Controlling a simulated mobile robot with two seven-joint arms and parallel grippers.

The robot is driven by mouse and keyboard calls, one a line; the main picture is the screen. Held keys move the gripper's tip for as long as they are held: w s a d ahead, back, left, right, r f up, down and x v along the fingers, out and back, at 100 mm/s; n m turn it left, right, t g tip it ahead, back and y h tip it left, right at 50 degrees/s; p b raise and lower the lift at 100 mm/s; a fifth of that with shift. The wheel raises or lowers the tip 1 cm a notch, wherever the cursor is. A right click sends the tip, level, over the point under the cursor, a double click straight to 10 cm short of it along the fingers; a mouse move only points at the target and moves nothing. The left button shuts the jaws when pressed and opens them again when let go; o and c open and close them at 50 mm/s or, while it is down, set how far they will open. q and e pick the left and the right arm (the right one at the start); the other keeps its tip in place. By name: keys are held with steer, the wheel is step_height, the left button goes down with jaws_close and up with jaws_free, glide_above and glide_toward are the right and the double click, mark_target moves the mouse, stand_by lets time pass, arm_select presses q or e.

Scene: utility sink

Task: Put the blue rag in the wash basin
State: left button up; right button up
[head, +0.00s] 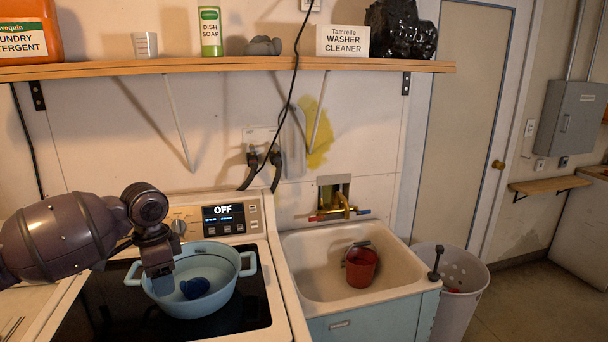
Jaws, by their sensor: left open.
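The blue rag (195,288) is a small dark blue bundle. It lies inside a light blue two-handled pot (220,304) on the dark stove top at lower left. The wash basin (303,266) is a pale sink in a blue cabinet, to the right of the stove. My left gripper (158,274) points down over the left rim of the pot, to the left of the rag. It is open and holds nothing I can see. My right gripper does not show.
A brass faucet (342,207) is on the wall behind the basin. A wooden shelf (270,65) with bottles and boxes runs above. A black cable hangs down the wall. The basin floor left of the bucket is clear.

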arm_select(q)
steer(key=s+d+f+n+t+h, duration=0.1)
steer(key=s+d+f, duration=0.5)
steer(key=s+f, duration=0.3)
steer(key=s+d+f+t+h, duration=0.1)
steer(key=s+d+f+h, duration=0.1)
steer(key=s+d+f, duration=0.55)
steer(key=s+a+f+n+t+y, duration=0.1)
steer(key=s+a+n+y, duration=0.1)
steer(key=s+a+n, duration=0.55)
steer(key=s+a+n+t+y, duration=0.15)
steer(key=s+a, duration=0.35)
steer(key=s, duration=0.6)
steer(key=w+f+t+b, duration=0.1)
steer(key=w+f+t, duration=0.2)
steer(key=f, duration=0.3)
steer(key=w+f+t+b, duration=0.2)
steer(key=w+f+t, duration=0.2)
steer(key=f, duration=0.3)
steer(key=shift+f, duration=0.3)
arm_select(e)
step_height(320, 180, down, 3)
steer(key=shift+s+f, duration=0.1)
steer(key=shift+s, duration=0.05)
